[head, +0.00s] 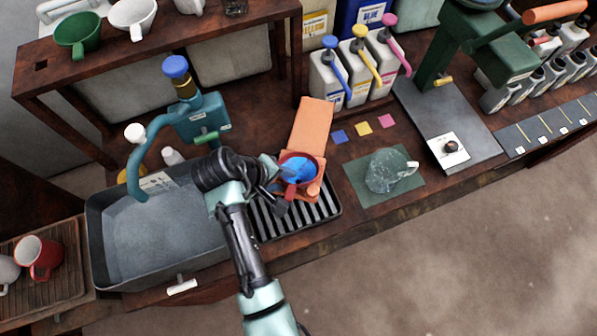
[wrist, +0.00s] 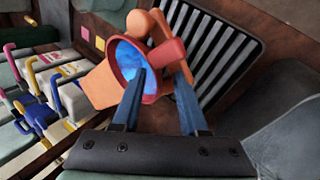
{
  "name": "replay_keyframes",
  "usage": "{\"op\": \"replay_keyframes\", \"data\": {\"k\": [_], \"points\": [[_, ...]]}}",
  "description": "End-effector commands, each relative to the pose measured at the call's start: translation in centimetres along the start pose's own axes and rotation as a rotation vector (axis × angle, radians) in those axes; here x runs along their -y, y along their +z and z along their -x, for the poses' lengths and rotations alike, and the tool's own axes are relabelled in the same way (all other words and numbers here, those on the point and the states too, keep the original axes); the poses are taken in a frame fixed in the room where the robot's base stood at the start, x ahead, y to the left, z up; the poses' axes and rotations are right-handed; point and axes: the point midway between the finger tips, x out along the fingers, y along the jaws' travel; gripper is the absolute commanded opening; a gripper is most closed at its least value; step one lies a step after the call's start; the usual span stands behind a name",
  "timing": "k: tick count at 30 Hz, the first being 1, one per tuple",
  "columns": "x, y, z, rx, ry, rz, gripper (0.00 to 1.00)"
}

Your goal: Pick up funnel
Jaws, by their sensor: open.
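A red, round-mouthed vessel with a handle (head: 291,188) and a blue inside stands over the black drip grille; I take it as the funnel, but its lower part is hidden and it could be a mug. In the wrist view the vessel (wrist: 126,48) shows its mouth towards me. My gripper (wrist: 160,75) is open and close around its near wall and handle. The left finger reaches over the blue mouth; the right finger is beside the handle. In the head view my gripper (head: 277,180) is at the vessel's left, partly hidden by my wrist.
A grey sink (head: 160,235) with a blue tap (head: 140,165) is left. A glass jug (head: 385,170) stands right on a green mat. Pump bottles (head: 360,70) stand behind.

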Motion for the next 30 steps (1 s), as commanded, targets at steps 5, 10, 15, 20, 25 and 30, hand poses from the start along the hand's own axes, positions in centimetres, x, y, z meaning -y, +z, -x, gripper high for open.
{"op": "replay_keyframes", "data": {"k": [5, 10, 15, 20, 25, 30], "points": [[0.00, -0.02, 0.04, 0.000, 0.000, 0.000, 0.23], [0.01, -0.02, 0.06, -0.001, 0.000, 0.001, 0.00], [0.02, -0.01, 0.05, 0.000, 0.000, 0.001, 0.00], [0.02, -0.01, 0.06, 0.000, 0.000, 0.001, 0.00], [-0.03, 0.00, 0.14, 0.000, 0.000, 0.001, 0.00], [-0.44, -0.06, 0.67, 0.000, 0.000, 0.000, 0.00]]}}
